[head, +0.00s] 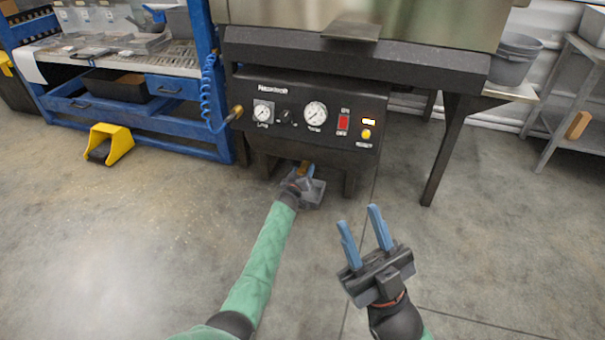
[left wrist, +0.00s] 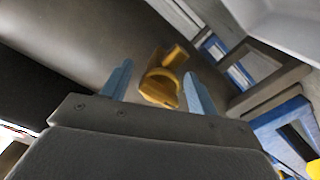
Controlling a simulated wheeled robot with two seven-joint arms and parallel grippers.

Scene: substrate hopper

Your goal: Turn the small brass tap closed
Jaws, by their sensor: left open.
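The small brass tap (left wrist: 160,88) shows in the left wrist view, with a rounded body and a short arm pointing up and right. It lies between the two blue fingers of my left gripper (left wrist: 158,76), with a gap on both sides. In the head view, my left gripper (head: 303,172) is low under the black control panel, and only a bit of the brass tap (head: 303,167) shows at its fingers. My left gripper is open.
The black control panel (head: 285,140) with gauges and a red switch overhangs my left gripper. A dark leg (head: 446,150) stands to its right. A blue coiled hose (head: 211,95) and blue bench (head: 190,135) are at left, with a yellow pedal (head: 112,140). The front floor is clear.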

